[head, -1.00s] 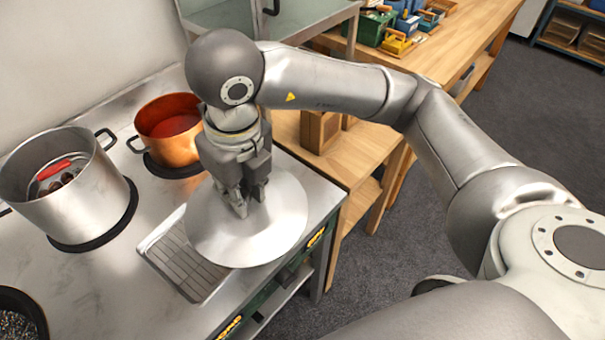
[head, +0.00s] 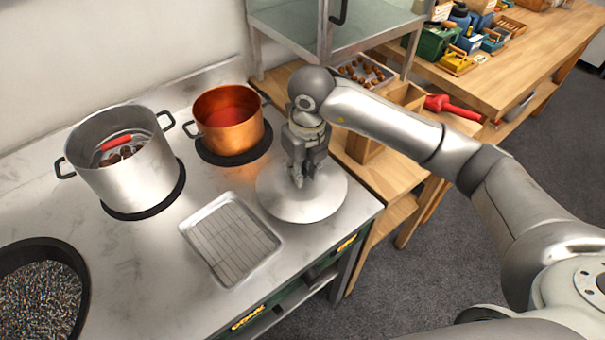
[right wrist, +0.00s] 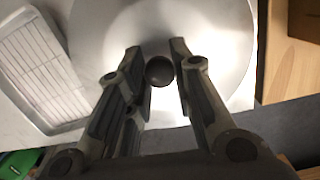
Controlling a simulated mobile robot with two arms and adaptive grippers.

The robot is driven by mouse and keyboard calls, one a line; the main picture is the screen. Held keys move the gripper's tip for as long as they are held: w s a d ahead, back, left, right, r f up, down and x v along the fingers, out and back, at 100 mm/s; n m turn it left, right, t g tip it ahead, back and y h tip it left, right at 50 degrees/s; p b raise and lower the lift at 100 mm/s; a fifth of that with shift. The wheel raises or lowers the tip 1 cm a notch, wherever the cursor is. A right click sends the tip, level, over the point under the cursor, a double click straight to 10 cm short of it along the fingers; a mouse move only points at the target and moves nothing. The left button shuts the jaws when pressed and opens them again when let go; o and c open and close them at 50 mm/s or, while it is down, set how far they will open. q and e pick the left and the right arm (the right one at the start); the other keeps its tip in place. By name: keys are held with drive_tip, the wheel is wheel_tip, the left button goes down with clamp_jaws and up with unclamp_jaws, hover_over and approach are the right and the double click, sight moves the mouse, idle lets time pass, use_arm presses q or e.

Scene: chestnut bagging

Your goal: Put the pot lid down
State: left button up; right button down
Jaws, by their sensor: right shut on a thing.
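The pot lid (head: 322,203) is a round, pale metal disc at the right end of the steel stove top, beside the rack tray. My right gripper (head: 298,182) points down over its middle and is shut on the lid's knob. In the right wrist view the dark round knob (right wrist: 159,71) shows between the two fingers (right wrist: 162,85), with the lid (right wrist: 125,35) spread out beneath. The lid looks level and at or very near the stove surface; I cannot tell whether it touches. My left gripper is not in view.
A tray with a wire rack (head: 230,241) lies left of the lid. A copper pot (head: 230,135) and a big steel pot (head: 130,175) with chestnuts stand on burners behind. A black pan (head: 80,290) is at lower left. A wooden table (head: 400,190) adjoins the right.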

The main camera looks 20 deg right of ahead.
drive_tip(key=shift+w+d+f, duration=0.15)
drive_tip(key=shift+w+f, duration=0.1)
drive_tip(key=shift+f, duration=0.05)
wheel_tip(320, 180, down, 3)
drive_tip(key=shift+f+p, duration=0.1)
drive_tip(key=shift+p, duration=0.25)
drive_tip(key=shift+f, duration=0.2)
drive_tip(key=c, duration=1.3)
unclamp_jaws()
drive_tip(key=shift+r, duration=0.1)
drive_tip(key=shift+o, duration=0.2)
